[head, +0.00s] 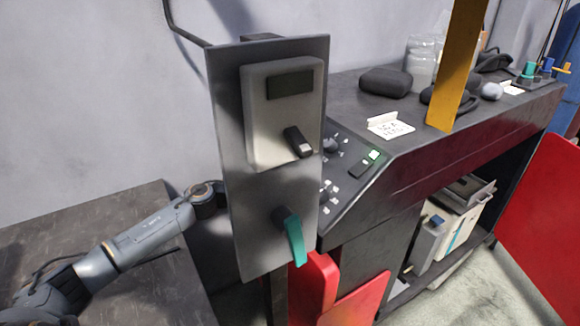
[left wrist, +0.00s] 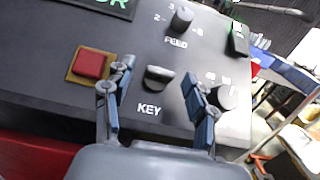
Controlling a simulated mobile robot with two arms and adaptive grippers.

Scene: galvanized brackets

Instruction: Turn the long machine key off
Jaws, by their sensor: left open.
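In the left wrist view a dark, half-round knob (left wrist: 160,74) sits on a black panel above the white word KEY. My left gripper (left wrist: 148,86) is open, its two blue-grey fingers on either side of this knob in the picture. A gap shows on each side, and nothing is held. I cannot tell how far the fingertips are from the panel, nor read the knob's setting. In the head view my left arm reaches in from the left, and its gripper is hidden behind the upright grey plate (head: 226,190). My right gripper is not in view.
Near the fingers are a red square button (left wrist: 90,65), a FEED knob (left wrist: 181,18) and another dark knob (left wrist: 223,96). In the head view the grey plate carries a black lever (head: 298,141) and a teal handle (head: 294,240). A yellow post (head: 457,65) stands on the right.

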